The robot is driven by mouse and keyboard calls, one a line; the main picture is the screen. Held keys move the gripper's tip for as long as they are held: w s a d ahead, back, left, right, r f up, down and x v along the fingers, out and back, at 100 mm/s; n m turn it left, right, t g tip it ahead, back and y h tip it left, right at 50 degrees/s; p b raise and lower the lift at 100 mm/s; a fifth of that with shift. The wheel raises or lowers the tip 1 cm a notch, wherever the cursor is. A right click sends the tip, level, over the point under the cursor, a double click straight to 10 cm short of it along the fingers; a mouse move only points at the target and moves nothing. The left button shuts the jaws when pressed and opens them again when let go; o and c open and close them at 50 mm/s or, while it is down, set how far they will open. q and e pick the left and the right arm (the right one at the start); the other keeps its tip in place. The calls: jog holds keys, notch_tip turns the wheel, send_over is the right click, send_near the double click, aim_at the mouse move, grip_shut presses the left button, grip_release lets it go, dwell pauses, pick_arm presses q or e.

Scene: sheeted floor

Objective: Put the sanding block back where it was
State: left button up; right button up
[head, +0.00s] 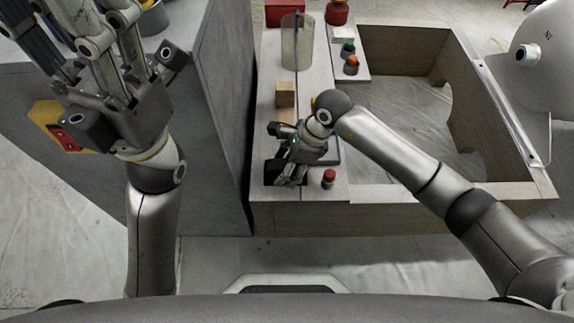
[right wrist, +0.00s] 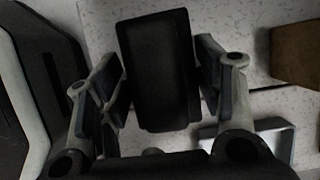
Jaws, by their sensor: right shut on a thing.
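The sanding block appears to be the black block (right wrist: 158,70) between the two fingers of my right gripper (right wrist: 160,85) in the right wrist view. The fingers are shut on its sides. In the head view my right gripper (head: 284,156) is low over the near left part of the pale wooden bench top (head: 300,192), with the dark block (head: 272,172) partly hidden by the fingers. I cannot tell whether the block touches the surface. My left gripper (head: 95,40) points away at the upper left, and its fingertips are cut off by the frame.
A red-capped jar (head: 328,178) stands close right of my right gripper. A wooden block (head: 285,93) and a clear cylinder (head: 297,42) stand farther back. Small orange (head: 351,64) and green-topped (head: 347,48) jars are at the back. A grey panel (head: 215,100) rises along the left.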

jog(key=o, duration=1)
jog(key=shift+f, duration=0.1)
